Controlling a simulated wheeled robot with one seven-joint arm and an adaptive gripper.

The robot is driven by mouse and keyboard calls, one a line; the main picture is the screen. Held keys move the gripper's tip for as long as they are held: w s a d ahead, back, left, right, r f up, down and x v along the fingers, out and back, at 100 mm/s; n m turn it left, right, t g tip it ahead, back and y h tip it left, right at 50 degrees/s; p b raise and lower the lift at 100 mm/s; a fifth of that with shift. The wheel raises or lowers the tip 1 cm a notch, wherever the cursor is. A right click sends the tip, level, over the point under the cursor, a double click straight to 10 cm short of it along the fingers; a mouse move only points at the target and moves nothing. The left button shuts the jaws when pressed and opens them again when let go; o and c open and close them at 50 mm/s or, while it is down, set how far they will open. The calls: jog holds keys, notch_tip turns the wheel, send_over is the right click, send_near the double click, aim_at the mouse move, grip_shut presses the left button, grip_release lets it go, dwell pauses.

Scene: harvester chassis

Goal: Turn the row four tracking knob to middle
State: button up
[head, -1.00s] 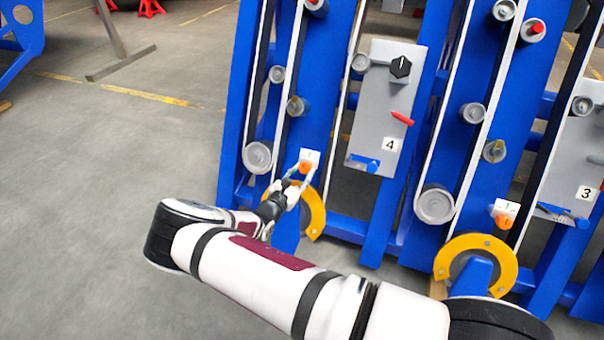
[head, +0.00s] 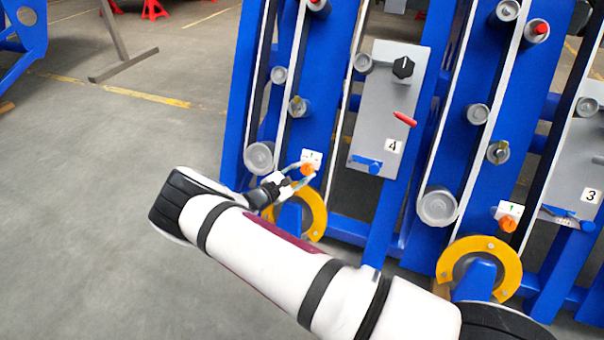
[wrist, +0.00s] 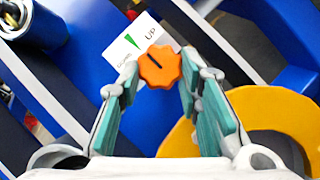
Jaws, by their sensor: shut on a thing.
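The orange tracking knob (head: 307,170) sits low on the blue row unit left of the panel marked 4. In the wrist view the knob (wrist: 160,66) is scalloped, with a dark line slanting toward the upper left. Behind it is a white label (wrist: 133,40) with a green wedge and the word UP; its other wording is too small to read surely. My gripper (wrist: 160,82) is shut on the knob, its teal-padded fingers on either side. In the head view my gripper (head: 296,178) reaches it from the lower left.
A yellow ring (head: 317,215) curves just below the knob and my fingers. The grey panel (head: 375,140) with a black knob and a red lever stands to the right. Another orange knob (head: 508,224) is on the row farther right. Open floor (head: 90,220) lies left.

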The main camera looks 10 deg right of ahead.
dwell(0.3)
jog(key=o, duration=1.1)
jog(key=shift+o, duration=0.2)
jog(key=v, duration=1.2)
